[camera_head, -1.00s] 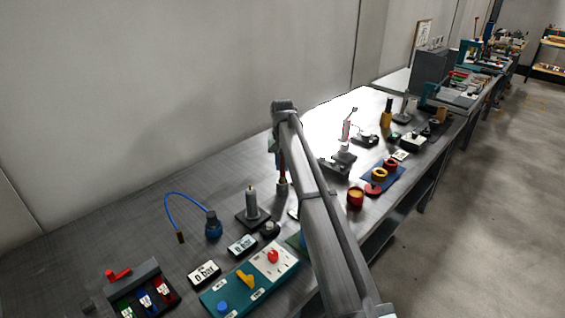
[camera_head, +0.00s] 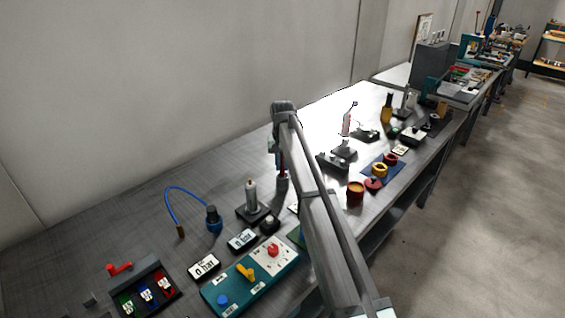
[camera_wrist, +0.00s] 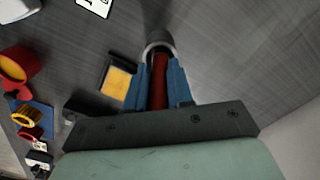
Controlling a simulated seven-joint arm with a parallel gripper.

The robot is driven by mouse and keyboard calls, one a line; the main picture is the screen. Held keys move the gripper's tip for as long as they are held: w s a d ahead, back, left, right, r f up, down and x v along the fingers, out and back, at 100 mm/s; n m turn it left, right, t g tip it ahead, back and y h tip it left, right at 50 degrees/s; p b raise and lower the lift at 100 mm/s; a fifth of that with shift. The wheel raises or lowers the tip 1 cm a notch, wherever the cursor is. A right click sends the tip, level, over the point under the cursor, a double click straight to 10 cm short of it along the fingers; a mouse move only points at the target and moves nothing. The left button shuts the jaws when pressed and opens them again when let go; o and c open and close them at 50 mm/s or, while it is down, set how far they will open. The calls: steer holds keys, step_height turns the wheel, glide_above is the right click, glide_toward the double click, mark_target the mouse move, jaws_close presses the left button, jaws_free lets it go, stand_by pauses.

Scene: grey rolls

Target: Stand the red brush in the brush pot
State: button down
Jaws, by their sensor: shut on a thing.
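My gripper (camera_wrist: 160,88) is shut on the red brush (camera_wrist: 160,75), with a blue finger on each side of its handle. The grey brush pot (camera_wrist: 158,45) is just beyond the fingertips, and the brush's far end reaches its round mouth. In the head view the red brush (camera_head: 282,162) is upright below my gripper, directly over or in the small grey pot (camera_head: 282,183) on the bench. The brush's lower end is hidden, so how deep it sits cannot be told.
A lamp-like post (camera_head: 251,198) on a dark base stands left of the pot. A teal switch panel (camera_head: 250,280) is in front. A red-and-yellow cup (camera_head: 355,191) and a grey fixture (camera_head: 333,163) are to the right.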

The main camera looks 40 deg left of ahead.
steer(key=shift+f, duration=0.45)
steer(key=c, duration=0.9)
jaws_free()
steer(key=shift+r, duration=0.1)
step_height(320, 180, up, 14)
steer(key=shift+f, duration=0.2)
